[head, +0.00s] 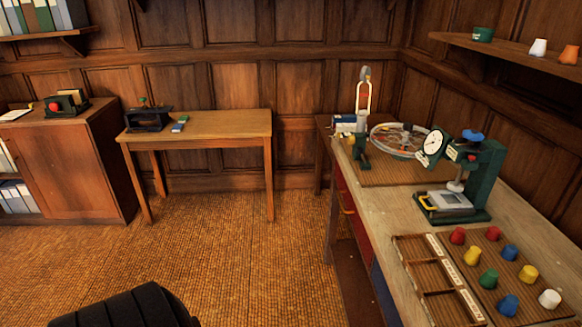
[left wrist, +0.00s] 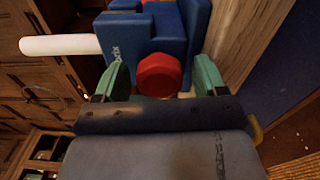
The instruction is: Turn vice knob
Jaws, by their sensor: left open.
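In the left wrist view a blue vice (left wrist: 172,28) fills the upper middle. Its red faceted knob (left wrist: 159,75) faces the camera. My left gripper (left wrist: 162,64) is open, with one green finger on each side of the knob. A gap shows between each finger and the knob, so it is not gripped. A white rod (left wrist: 62,45) sticks out to the left beside the vice. I cannot make out the vice or my left gripper in the head view. My right gripper is in neither view.
In the head view a workbench (head: 392,215) runs along the right, with a spoked wheel (head: 402,138), a green dial gauge stand (head: 487,180), a slotted wooden tray (head: 432,255) and several coloured pegs. A side table (head: 225,125) stands at the back. The floor (head: 235,240) between is clear.

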